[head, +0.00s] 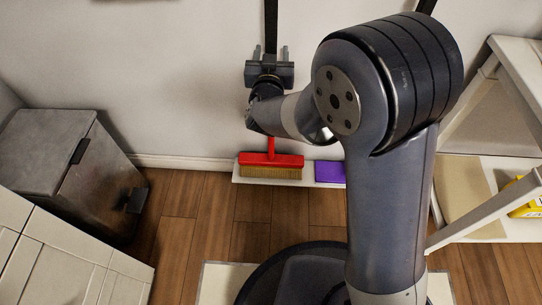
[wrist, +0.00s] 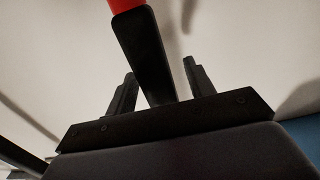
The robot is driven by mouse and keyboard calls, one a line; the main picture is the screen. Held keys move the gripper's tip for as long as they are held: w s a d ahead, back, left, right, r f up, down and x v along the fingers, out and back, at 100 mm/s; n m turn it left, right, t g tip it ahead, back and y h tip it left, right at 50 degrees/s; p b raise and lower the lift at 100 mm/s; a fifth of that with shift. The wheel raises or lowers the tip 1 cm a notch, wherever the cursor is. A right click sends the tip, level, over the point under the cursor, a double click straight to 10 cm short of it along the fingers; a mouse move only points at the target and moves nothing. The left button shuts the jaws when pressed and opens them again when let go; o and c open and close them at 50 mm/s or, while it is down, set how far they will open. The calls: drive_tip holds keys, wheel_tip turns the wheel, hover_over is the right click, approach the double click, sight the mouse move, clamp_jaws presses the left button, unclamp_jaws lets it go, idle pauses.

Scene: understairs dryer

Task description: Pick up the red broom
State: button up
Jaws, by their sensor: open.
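The red broom (head: 270,159) stands upright at the back wall in the head view, with its red head and tan bristles low down on a white ledge. Its black handle (head: 271,25) rises behind my gripper (head: 270,52). My gripper is open at the handle, one finger showing to each side of it. In the wrist view the black handle (wrist: 147,55), with a red part at its top, runs down between the two fingers of my gripper (wrist: 160,80). The fingers look apart from the handle. My gripper and wrist hide part of the handle in the head view.
A purple flat object (head: 329,171) lies right of the broom head on the white ledge (head: 240,181). A grey metal bin (head: 70,150) and white cabinet (head: 60,262) stand left. A white shelf frame (head: 485,150) with a yellow box (head: 527,209) stands right. Wooden floor shows between.

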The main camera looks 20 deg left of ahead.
drive_tip(key=shift+w+a, duration=0.15)
drive_tip(key=shift+w, duration=0.4)
drive_tip(key=shift+c, duration=0.4)
drive_tip(key=shift+r, duration=0.1)
clamp_jaws()
